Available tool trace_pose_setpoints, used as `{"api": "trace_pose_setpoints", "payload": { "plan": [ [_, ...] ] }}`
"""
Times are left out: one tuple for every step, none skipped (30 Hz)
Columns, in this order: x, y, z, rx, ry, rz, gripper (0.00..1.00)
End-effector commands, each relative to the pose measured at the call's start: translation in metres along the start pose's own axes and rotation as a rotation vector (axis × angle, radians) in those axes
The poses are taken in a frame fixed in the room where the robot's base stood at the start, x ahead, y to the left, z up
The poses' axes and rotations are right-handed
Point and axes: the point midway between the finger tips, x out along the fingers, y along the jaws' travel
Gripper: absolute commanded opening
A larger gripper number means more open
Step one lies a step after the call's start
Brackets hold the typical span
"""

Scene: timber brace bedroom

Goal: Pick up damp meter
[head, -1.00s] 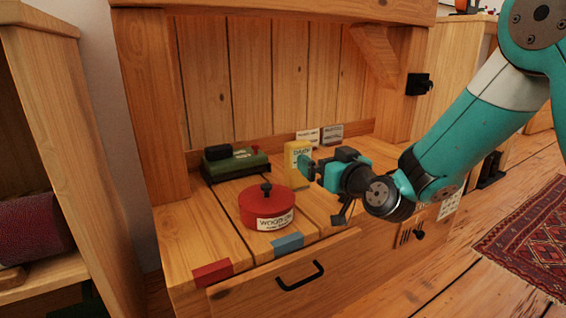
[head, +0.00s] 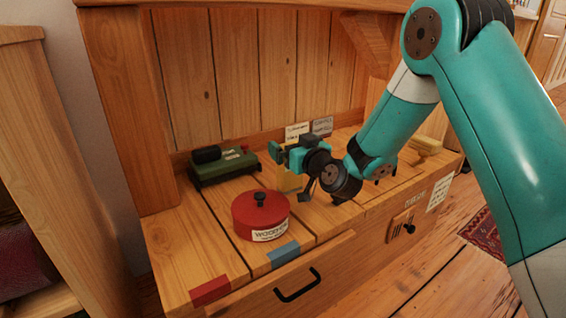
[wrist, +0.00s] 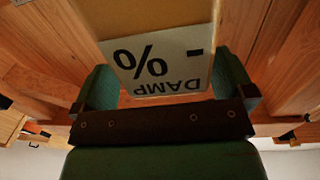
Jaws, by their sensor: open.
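The damp meter (head: 289,183) is a yellow upright block on the wooden worktop, mostly hidden behind my gripper in the head view. In the wrist view the damp meter (wrist: 160,20) shows close up, with a pale label reading "DAMP %" upside down. My gripper (head: 288,167) is open just in front of it. In the wrist view the two teal fingers of my gripper (wrist: 168,88) stand to the left and right of the label. I cannot tell whether either finger touches the meter.
A red lidded pot (head: 261,215) stands in front and to the left. A green device (head: 223,165) sits at the back left. Small cards (head: 322,126) stand at the back. A yellow object (head: 425,146) is on the right. A drawer handle (head: 298,286) juts from the front.

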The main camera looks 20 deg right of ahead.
Motion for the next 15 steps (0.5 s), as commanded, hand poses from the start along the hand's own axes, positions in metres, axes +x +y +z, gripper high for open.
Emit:
{"api": "trace_pose_setpoints", "payload": {
  "plan": [
    [0.0005, -0.0026, 0.0005, 0.001, 0.000, -0.004, 1.00],
    [0.0008, -0.0039, 0.0004, 0.000, 0.001, -0.006, 1.00],
    [0.0013, -0.0056, 0.0005, -0.001, 0.001, -0.008, 1.00],
    [0.0015, -0.0066, 0.0005, -0.001, 0.001, -0.009, 0.95],
    [0.0017, -0.0075, 0.0005, -0.001, 0.001, -0.010, 0.89],
    [0.0019, -0.0082, 0.0005, -0.001, 0.001, -0.011, 0.79],
    [0.0020, -0.0086, 0.0004, 0.000, 0.001, -0.012, 0.72],
    [0.0020, -0.0087, 0.0004, 0.000, 0.001, -0.012, 0.66],
    [0.0020, -0.0086, 0.0004, 0.000, 0.001, -0.012, 0.56],
    [0.0019, -0.0085, 0.0004, 0.000, 0.001, -0.012, 0.49],
    [0.0019, -0.0083, 0.0004, 0.000, 0.001, -0.012, 0.46],
    [0.0019, -0.0080, -0.0001, 0.000, 0.002, -0.011, 0.46],
    [0.0018, -0.0077, -0.0001, 0.000, 0.002, -0.011, 0.46],
    [0.0018, -0.0075, -0.0001, 0.000, 0.002, -0.010, 0.46],
    [0.0017, -0.0072, -0.0001, -0.001, 0.002, -0.010, 0.46]
  ]
}}
